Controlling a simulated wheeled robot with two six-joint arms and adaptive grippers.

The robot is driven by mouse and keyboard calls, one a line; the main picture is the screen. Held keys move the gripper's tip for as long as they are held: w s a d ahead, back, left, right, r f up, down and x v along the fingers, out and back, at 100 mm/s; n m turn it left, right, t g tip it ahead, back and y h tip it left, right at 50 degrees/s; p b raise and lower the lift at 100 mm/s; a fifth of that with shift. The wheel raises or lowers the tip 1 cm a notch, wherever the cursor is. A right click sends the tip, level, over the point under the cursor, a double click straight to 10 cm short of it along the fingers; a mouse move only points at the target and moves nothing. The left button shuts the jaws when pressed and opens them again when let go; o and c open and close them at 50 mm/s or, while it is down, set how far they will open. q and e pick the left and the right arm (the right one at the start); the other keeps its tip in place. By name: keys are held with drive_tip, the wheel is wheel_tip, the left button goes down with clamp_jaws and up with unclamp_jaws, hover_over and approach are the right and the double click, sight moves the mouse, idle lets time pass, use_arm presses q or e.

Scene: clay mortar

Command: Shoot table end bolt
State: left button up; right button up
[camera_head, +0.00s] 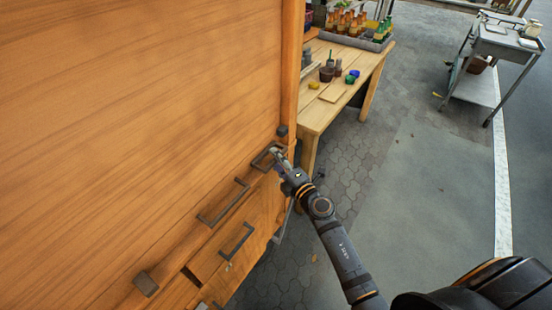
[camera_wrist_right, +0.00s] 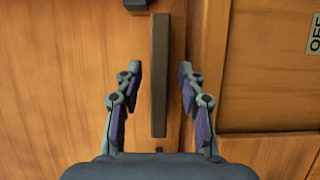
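A large wooden cabinet-like panel (camera_head: 130,110) fills the left of the head view. A dark bar handle (camera_head: 262,158) sits on its edge near the table end, with a small dark block (camera_head: 282,130) above it. My right gripper (camera_head: 278,156) is at this handle. In the right wrist view, the bar (camera_wrist_right: 160,60) stands upright between the open fingers of the right gripper (camera_wrist_right: 160,85), with a gap on both sides. A dark block (camera_wrist_right: 133,4) shows at the top edge. Which part is the bolt, I cannot tell for certain. My left gripper is not in view.
Two more bar handles (camera_head: 223,202) (camera_head: 236,240) and a dark block (camera_head: 145,284) sit lower on the wood. A wooden table (camera_head: 330,112) with bottles and small pots stands behind. A metal cart (camera_head: 500,40) is at the upper right. The paved floor between is free.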

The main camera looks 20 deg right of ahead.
sight(286, 151)
drive_tip(key=shift+w, duration=0.15)
clamp_jaws()
idle(0.4)
drive_tip(key=w+d, duration=0.1)
drive_tip(key=d, duration=0.1)
drive_tip(key=w+d, duration=0.2)
drive_tip(key=shift+a+r, duration=0.1)
drive_tip(key=shift+r, duration=0.05)
unclamp_jaws()
drive_tip(key=shift+w+d, duration=0.1)
drive_tip(key=shift+d, duration=0.1)
drive_tip(key=shift+a, duration=0.1)
